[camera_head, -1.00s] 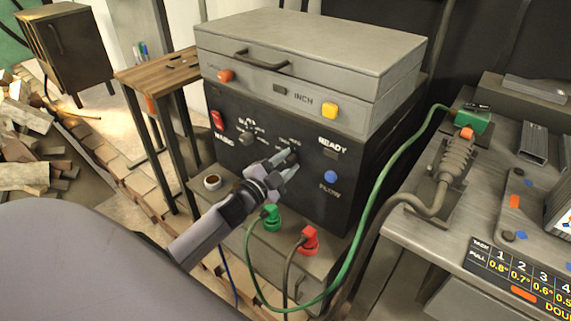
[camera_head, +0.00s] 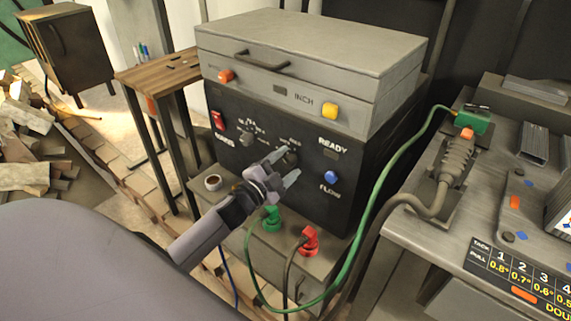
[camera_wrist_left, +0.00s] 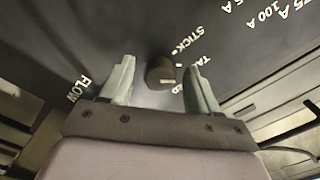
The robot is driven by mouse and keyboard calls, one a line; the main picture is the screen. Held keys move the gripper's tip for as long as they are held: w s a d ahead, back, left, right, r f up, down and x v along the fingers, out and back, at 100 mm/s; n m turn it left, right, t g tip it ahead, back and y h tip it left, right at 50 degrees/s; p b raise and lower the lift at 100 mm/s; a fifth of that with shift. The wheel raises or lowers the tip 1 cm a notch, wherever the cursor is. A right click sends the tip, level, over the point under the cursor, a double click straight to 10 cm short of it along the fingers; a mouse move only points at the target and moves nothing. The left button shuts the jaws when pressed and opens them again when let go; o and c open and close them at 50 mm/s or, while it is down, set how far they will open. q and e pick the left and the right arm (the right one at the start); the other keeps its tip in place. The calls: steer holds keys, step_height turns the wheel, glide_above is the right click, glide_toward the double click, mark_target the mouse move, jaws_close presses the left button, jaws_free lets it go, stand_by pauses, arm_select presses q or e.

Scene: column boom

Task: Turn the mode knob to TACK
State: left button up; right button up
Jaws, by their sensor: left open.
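The mode knob is a dark round knob (camera_head: 291,158) on the black front panel (camera_head: 235,165) of the grey machine. In the left wrist view the knob (camera_wrist_left: 160,73) sits between and just beyond my fingertips. STICK is printed near it, and a label beginning TA is partly hidden by a finger. I cannot tell for sure where its pointer stands. My left gripper (camera_head: 284,168) is open in front of the knob, one finger to each side, apart from it. My right gripper is not in view.
A second knob (camera_head: 246,139) with amp labels and a red switch (camera_head: 217,120) are left of it. A blue FLOW button (camera_head: 331,177) is at right. Green (camera_head: 271,218) and red (camera_head: 309,240) plugs with cables stand below. A grey bench (camera_head: 420,235) is at right.

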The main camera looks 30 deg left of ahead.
arm_select(q)
steer(key=s, duration=0.6)
steer(key=shift+s+a, duration=0.25)
steer(key=shift+s, duration=0.15)
steer(key=shift+f, duration=0.1)
steer(key=s+d+f+n+g+p, duration=0.3)
steer(key=s+d+n+g+p, duration=0.1)
steer(key=s+d, duration=0.3)
steer(key=s+d+f+n+g+h+p, duration=0.1)
steer(key=s+d+f+n+g+p, duration=0.2)
steer(key=s, duration=0.9)
steer(key=d+n+p, duration=0.2)
steer(key=d, duration=0.2)
steer(key=shift+s+d+g, duration=0.2)
steer(key=shift+d+g, duration=0.2)
steer(key=shift+a, duration=0.15)
